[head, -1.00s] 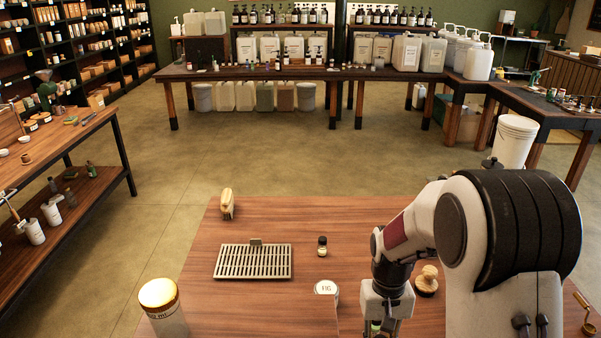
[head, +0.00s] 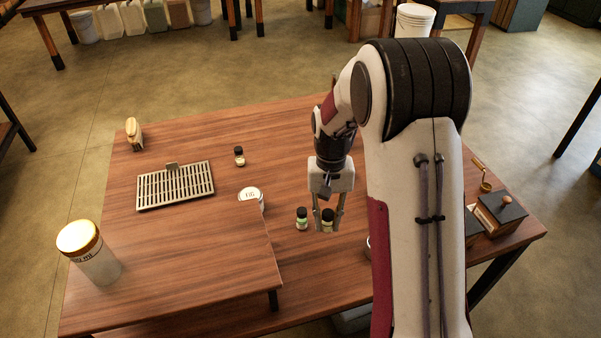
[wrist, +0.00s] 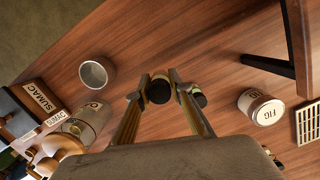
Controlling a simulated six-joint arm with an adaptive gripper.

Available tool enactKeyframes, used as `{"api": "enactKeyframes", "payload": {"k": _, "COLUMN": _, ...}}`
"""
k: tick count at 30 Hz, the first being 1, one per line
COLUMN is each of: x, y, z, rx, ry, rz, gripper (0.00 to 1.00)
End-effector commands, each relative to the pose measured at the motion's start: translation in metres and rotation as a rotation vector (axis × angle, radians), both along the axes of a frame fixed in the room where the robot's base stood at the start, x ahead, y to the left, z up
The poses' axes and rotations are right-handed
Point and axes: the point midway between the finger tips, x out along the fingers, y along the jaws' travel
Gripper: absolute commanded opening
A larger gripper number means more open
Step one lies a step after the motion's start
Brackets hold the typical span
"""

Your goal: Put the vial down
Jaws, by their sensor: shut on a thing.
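My gripper (head: 328,222) points down over the table's right part, its fingers shut on a small dark-capped vial (head: 327,215). The vial looks upright, its base close to the tabletop; I cannot tell if it touches. In the wrist view its black cap (wrist: 159,90) shows between the fingertips. A second dark-capped vial with a greenish label (head: 302,218) stands just left of my gripper, and in the wrist view it is partly hidden behind the right finger (wrist: 199,97). A third vial (head: 239,156) stands farther back, right of the slatted rack (head: 176,188).
A FIG jar (head: 251,196) stands left of the vials, by the raised board's edge (head: 272,240). A large jar (head: 90,252) stands front left, a brush (head: 134,133) back left. The wrist view shows an open cup (wrist: 97,73) and SUMAC boxes (wrist: 38,98). Bare wood lies behind the gripper.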

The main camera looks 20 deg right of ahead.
Motion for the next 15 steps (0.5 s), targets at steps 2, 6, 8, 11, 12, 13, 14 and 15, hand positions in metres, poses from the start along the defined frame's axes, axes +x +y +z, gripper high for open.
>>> {"api": "enactKeyframes", "payload": {"k": 2, "x": 0.009, "y": -0.004, "z": 0.0, "rx": -0.001, "ry": -0.003, "rz": -0.086, "gripper": 0.0}}
{"api": "enactKeyframes", "payload": {"k": 6, "x": 0.023, "y": -0.006, "z": 0.001, "rx": -0.002, "ry": -0.006, "rz": -0.234, "gripper": 0.0}}
{"api": "enactKeyframes", "payload": {"k": 8, "x": 0.029, "y": -0.006, "z": 0.001, "rx": -0.003, "ry": -0.007, "rz": -0.294, "gripper": 0.0}}
{"api": "enactKeyframes", "payload": {"k": 11, "x": 0.038, "y": -0.006, "z": 0.001, "rx": -0.003, "ry": -0.01, "rz": -0.392, "gripper": 0.0}}
{"api": "enactKeyframes", "payload": {"k": 12, "x": 0.042, "y": -0.006, "z": 0.001, "rx": -0.003, "ry": -0.01, "rz": -0.43, "gripper": 0.0}}
{"api": "enactKeyframes", "payload": {"k": 13, "x": 0.045, "y": -0.006, "z": 0.002, "rx": -0.003, "ry": -0.011, "rz": -0.458, "gripper": 0.0}}
{"api": "enactKeyframes", "payload": {"k": 14, "x": 0.047, "y": -0.006, "z": 0.002, "rx": -0.005, "ry": -0.012, "rz": -0.486, "gripper": 0.0}}
{"api": "enactKeyframes", "payload": {"k": 15, "x": 0.05, "y": -0.006, "z": 0.001, "rx": -0.005, "ry": -0.011, "rz": -0.522, "gripper": 0.0}}
